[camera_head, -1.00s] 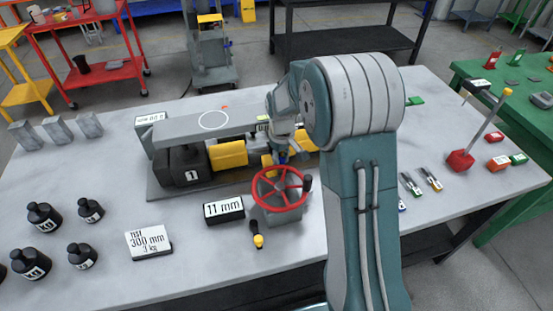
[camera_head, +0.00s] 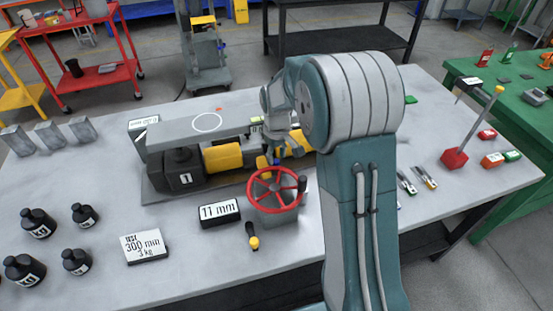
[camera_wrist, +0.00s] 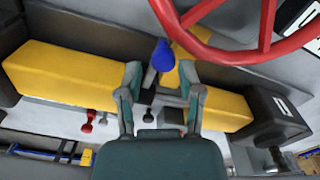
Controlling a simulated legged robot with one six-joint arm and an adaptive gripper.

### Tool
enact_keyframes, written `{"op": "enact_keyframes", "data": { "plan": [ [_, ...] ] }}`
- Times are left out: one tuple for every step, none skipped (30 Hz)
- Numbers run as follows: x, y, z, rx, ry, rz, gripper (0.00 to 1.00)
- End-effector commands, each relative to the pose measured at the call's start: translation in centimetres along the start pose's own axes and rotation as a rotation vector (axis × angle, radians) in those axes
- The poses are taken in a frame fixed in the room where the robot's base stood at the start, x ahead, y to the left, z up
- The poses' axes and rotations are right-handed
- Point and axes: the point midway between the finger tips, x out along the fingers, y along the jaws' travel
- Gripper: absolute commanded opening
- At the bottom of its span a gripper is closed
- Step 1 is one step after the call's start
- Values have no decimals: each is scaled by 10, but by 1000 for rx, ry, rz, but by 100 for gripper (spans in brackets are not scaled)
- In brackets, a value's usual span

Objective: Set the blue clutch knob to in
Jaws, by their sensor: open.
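The blue clutch knob (camera_wrist: 163,56) shows in the wrist view, just beyond my fingertips and close to the red handwheel's rim. My gripper (camera_wrist: 162,78) is open, with one finger on each side of the line to the knob. I cannot tell whether either finger touches it. In the head view my gripper (camera_head: 276,150) is over the jack bench behind the red handwheel (camera_head: 276,189), partly hidden by my arm. The blue knob is small there, and its in or out setting cannot be read.
Yellow blocks (camera_wrist: 62,74) flank the knob. A small red knob (camera_wrist: 88,120) and a black one stand below them. An 11 mm display (camera_head: 220,213), a yellow-tipped tool (camera_head: 252,236) and a 300 mm plate (camera_head: 145,247) lie in front.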

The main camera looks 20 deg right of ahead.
Motion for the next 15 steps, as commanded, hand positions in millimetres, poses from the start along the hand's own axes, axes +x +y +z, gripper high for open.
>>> {"op": "enact_keyframes", "data": {
  "plan": [
    [-11, 0, -1, 0, 5, 3, 48],
    [-18, 0, -1, 0, 5, 3, 48],
    [-27, 0, -1, 0, 6, 3, 48],
    [-33, 0, -1, 0, 6, 3, 48],
    [-39, 0, -1, 0, 5, 3, 48],
    [-48, 0, -1, 0, 5, 3, 48],
    [-54, 0, -1, 0, 5, 3, 48],
    [-60, 0, -2, 0, 5, 3, 48],
    [-68, 0, -1, 0, 3, 2, 48],
    [-73, 0, -1, 0, 4, 3, 48],
    [-78, 0, -1, 0, 3, 2, 48],
    [-84, 0, -2, 0, 3, 2, 48],
    [-87, 0, -1, 0, 2, 2, 48],
    [-90, 0, -1, 0, 1, 2, 48],
    [-94, 0, -1, 0, 1, 2, 48]
  ]
}}
